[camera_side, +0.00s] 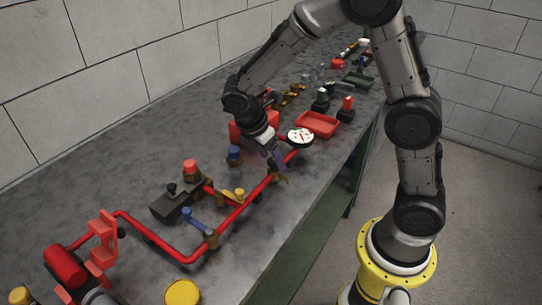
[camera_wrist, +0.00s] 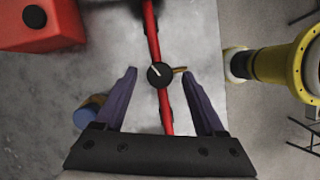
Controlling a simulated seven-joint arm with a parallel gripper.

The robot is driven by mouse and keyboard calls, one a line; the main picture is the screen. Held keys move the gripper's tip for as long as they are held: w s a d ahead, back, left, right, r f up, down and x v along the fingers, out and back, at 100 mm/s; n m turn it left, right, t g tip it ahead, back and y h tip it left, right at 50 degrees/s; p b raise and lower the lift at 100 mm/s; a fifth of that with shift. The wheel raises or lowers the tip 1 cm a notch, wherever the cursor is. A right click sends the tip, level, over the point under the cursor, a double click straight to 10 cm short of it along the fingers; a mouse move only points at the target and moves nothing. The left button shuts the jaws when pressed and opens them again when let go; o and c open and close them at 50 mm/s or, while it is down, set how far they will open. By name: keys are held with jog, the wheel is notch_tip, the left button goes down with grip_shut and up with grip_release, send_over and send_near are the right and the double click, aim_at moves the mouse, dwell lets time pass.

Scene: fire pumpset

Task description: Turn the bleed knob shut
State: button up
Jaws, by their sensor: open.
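The bleed knob (camera_wrist: 160,75) is a small round black knob with a white pointer line, seated on the red pipe (camera_wrist: 151,28). The pointer slants toward the upper left in the wrist view. A short brass spout (camera_wrist: 181,70) sticks out to its right. My gripper (camera_wrist: 160,88) is open and empty, pointing down at the pipe. In the wrist view its two dark purple fingers stand left and right of the knob, with clear gaps on both sides. In the side view my gripper (camera_side: 277,160) is over the red pipe, and its fingers largely hide the knob.
A white-faced gauge (camera_side: 300,137) stands close behind my gripper. A blue-capped fitting (camera_side: 234,153) is just left of it. A red box (camera_wrist: 40,22) with a black button is nearby.

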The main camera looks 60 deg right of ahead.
jog(key=shift+f, duration=0.1)
grip_shut()
dwell(0.3)
jog(key=shift+m, duration=0.3)
jog(key=m, duration=0.1)
jog(key=m+g, duration=0.1)
jog(key=m, duration=0.1)
jog(key=m+g+y, duration=0.1)
jog(key=m, duration=0.1)
jog(key=shift+w+d, duration=0.15)
jog(key=shift+w, duration=0.1)
jog(key=m, duration=0.2)
jog(key=m+y, duration=0.1)
jog(key=m, duration=0.1)
jog(key=m+g+y, duration=0.1)
jog(key=m, duration=0.2)
jog(key=shift+w+d, duration=0.1)
jog(key=shift+d, duration=0.15)
jog(key=m+y, duration=0.1)
jog(key=m, duration=0.3)
jog(key=m+y, duration=0.1)
jog(key=m, duration=0.1)
jog(key=shift+d+y, duration=0.25)
jog(key=shift+y, duration=0.05)
jog(key=m, duration=0.2)
jog(key=m+t+y, duration=0.1)
jog(key=m, duration=0.2)
jog(key=shift+d+y, duration=0.1)
jog(key=shift+y, duration=0.2)
jog(key=shift+m, duration=0.3)
